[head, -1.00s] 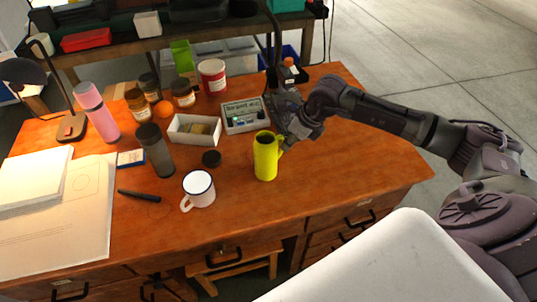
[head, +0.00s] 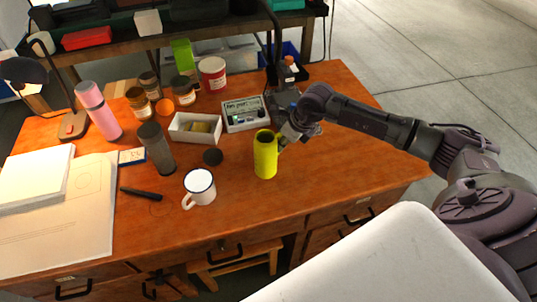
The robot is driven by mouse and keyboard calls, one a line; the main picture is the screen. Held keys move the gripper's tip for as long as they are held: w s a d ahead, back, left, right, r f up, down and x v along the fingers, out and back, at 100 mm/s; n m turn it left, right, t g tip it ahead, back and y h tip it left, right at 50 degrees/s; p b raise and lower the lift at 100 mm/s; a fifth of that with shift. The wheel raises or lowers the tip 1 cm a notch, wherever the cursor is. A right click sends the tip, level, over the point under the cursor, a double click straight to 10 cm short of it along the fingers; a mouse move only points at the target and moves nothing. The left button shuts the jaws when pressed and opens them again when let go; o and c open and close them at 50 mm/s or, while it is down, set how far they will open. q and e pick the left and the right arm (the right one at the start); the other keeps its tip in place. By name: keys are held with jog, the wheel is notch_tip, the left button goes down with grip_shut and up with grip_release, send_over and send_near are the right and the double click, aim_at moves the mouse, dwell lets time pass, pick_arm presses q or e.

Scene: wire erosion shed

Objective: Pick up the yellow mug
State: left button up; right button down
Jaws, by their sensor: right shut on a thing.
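The yellow mug (head: 265,158) is tall and stands upright on the orange-brown wooden desk (head: 330,180), right of the middle. Its opening faces up and looks dark inside. My right gripper (head: 284,141) is at the right side of the mug, where the handle is, and is shut on it. The fingertips are small and partly hidden against the mug. I cannot tell whether the mug's base is clear of the desk. My left gripper is not in view.
A white enamel mug (head: 200,188) stands close at the left front. A dark round lid (head: 213,157), a white box (head: 195,128) and a boxed device (head: 244,114) lie behind. A grey tumbler (head: 156,148) stands further left. The desk's right side is clear.

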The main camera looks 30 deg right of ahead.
jog(key=shift+r, duration=0.2)
jog(key=s+d+r+b, duration=0.4)
jog(key=s+d+r, duration=0.2)
jog(key=s+r, duration=0.3)
jog(key=shift+v, duration=0.8)
dwell(0.5)
jog(key=shift+s+r, duration=0.15)
